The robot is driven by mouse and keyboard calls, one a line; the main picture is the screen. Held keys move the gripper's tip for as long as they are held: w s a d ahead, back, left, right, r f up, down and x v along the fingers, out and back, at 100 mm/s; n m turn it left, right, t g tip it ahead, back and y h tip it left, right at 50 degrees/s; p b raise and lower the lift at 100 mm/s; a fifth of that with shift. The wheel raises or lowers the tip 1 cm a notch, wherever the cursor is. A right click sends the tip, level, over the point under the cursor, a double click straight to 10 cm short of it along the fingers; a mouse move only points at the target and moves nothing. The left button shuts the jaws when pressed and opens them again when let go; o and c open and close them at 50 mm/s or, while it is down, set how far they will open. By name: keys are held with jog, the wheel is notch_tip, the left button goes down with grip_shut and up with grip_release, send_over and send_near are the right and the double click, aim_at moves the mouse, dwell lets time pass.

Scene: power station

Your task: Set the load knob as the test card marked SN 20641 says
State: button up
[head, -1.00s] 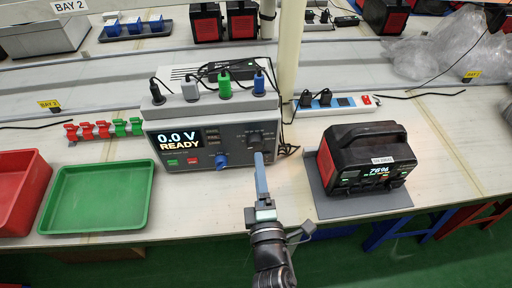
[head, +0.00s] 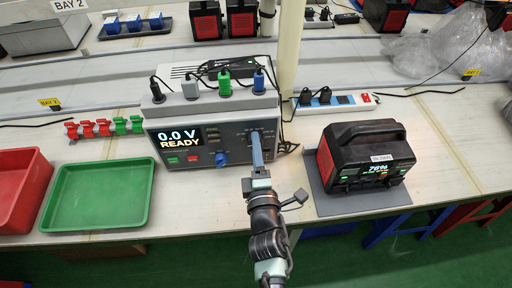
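The grey test unit (head: 185,145) stands on the bench, its screen reading "0.0 V READY". A blue knob (head: 221,159) sits low on its front panel. A dark knob showed at the panel's right in the earlier frame; my gripper now covers most of that spot. My gripper (head: 256,142) reaches the right part of the panel, seen edge-on. I cannot tell whether it touches or grips the knob, or whether its fingers are apart. A black and red power station (head: 365,150) carries a white label (head: 381,157), too small to read surely, and its screen reads 76%. I make out no test card.
A green tray (head: 62,215) and a red bin (head: 38,180) are at the left. Red and green clips (head: 103,129) lie behind them. Black, grey, green and blue plugs (head: 224,86) top the unit. A power strip (head: 335,103) lies behind the power station. A pale post (head: 290,45) rises behind.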

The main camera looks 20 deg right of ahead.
grip_shut()
jog(key=shift+m, duration=0.4)
jog(key=m+p, duration=0.3)
jog(key=m, duration=2)
jog(key=shift+p, duration=0.35)
jog(key=o, duration=0.6)
grip_release()
